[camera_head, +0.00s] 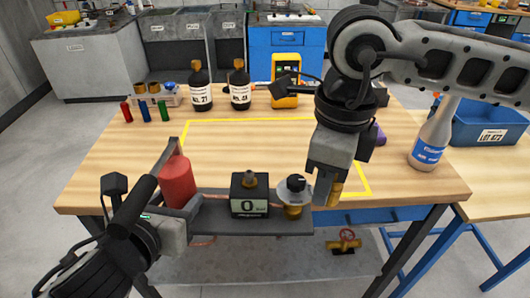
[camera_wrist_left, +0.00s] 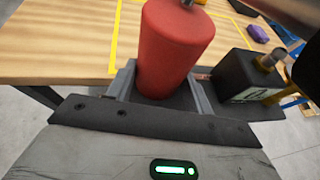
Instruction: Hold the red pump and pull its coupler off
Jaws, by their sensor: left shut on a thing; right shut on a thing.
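The red pump (camera_head: 177,180) has a red cylinder at its left end and a black gauge block (camera_head: 250,195) reading 0. A black knob on a brass fitting (camera_head: 293,196) is at its right end. My left gripper (camera_wrist_left: 160,85) is shut on the red cylinder, with one finger on each side. My right gripper (camera_head: 327,192) points down and is shut on the brass coupler (camera_head: 336,191), just right of the knob. The right fingers partly hide the coupler, and I cannot tell whether it still touches the pump's fitting.
The pump is at the wooden table's (camera_head: 120,165) front edge, near a yellow outline. Dark bottles (camera_head: 201,90), a yellow meter (camera_head: 285,95) and small coloured cylinders (camera_head: 146,111) stand at the back. A spray bottle (camera_head: 432,140) and blue bin (camera_head: 485,122) are right.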

